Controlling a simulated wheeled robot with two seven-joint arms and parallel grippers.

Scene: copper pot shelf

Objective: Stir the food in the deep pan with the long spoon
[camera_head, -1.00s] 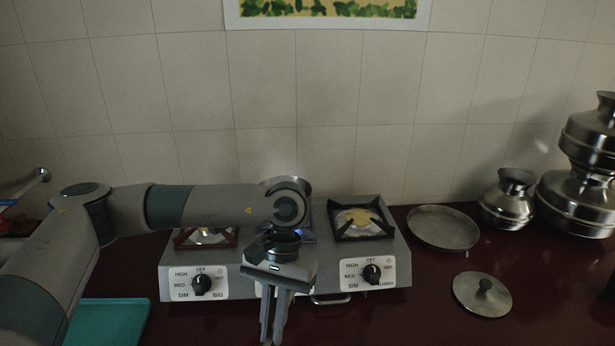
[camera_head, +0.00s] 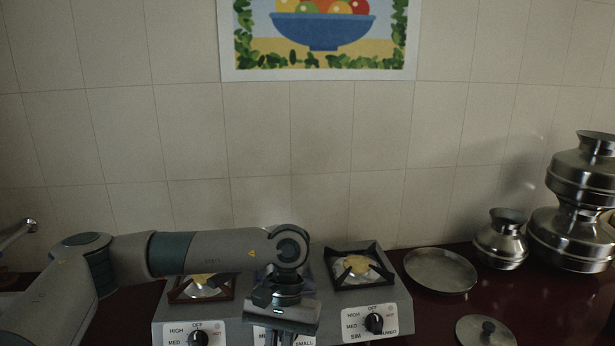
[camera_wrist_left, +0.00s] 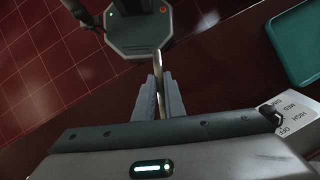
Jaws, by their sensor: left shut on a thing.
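My left gripper (camera_head: 282,337) is low in front of the stove in the head view, its fingertips cut off by the bottom edge. In the left wrist view its fingers (camera_wrist_left: 160,88) are shut on a thin, shiny metal strip, which looks like the handle of the long spoon (camera_wrist_left: 158,62). The spoon's bowl end cannot be made out. The deep pan cannot be made out in the head view; my left arm covers the middle of the stove. My right gripper is not in view.
The grey stove (camera_head: 328,308) has an open right burner (camera_head: 357,267) and a partly visible left burner (camera_head: 202,284). A flat metal plate (camera_head: 440,270), a lid (camera_head: 487,332) and metal pots (camera_head: 500,240) stand to the right. A teal tray (camera_wrist_left: 297,45) shows in the wrist view.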

